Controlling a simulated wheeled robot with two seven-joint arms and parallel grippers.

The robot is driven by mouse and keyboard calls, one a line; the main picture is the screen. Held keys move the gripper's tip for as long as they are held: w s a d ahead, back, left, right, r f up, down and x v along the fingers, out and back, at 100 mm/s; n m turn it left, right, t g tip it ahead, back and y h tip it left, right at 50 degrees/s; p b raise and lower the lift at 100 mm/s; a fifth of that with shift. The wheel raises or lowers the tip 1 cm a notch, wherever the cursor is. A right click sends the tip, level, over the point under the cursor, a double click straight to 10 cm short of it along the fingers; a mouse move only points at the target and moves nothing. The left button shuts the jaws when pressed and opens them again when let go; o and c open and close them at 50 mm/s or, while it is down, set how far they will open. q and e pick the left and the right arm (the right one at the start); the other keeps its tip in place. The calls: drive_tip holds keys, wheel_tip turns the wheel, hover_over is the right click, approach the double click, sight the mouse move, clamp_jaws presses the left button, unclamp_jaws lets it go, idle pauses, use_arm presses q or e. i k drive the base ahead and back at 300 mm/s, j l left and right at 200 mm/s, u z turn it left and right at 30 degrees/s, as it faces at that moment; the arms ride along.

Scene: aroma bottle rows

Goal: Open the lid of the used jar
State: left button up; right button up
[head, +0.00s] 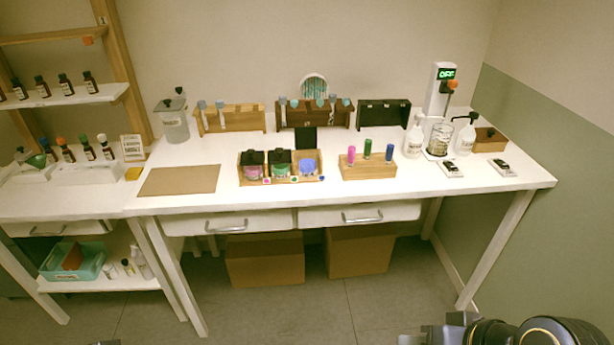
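A clear jar (175,124) with a grey lid and a dark knob stands at the back left of the white table. Its lid looks closed. It has a small label too small to read, so I cannot be sure it is the used jar. My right arm enters at the bottom right; what seems to be its gripper (424,337) is cut off by the bottom edge, well away from the jar. I cannot tell whether it is open. My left gripper is not clearly visible; only a tiny grey sliver shows at the bottom left.
A brown mat (179,180) lies in front of the jar. A wooden tray (247,182) holds small jars, and a wooden block (368,172) holds coloured vials. Wooden racks (230,121) stand along the back. Pump bottles (413,141) and a glass beaker (439,139) stand at the right.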

sight(168, 105)
drive_tip(key=i+j+u, duration=0.7)
drive_tip(key=i+j, duration=0.3)
drive_tip(key=i+j+u, duration=0.35)
drive_tip(key=i, duration=0.25)
drive_tip(key=k+l, duration=0.05)
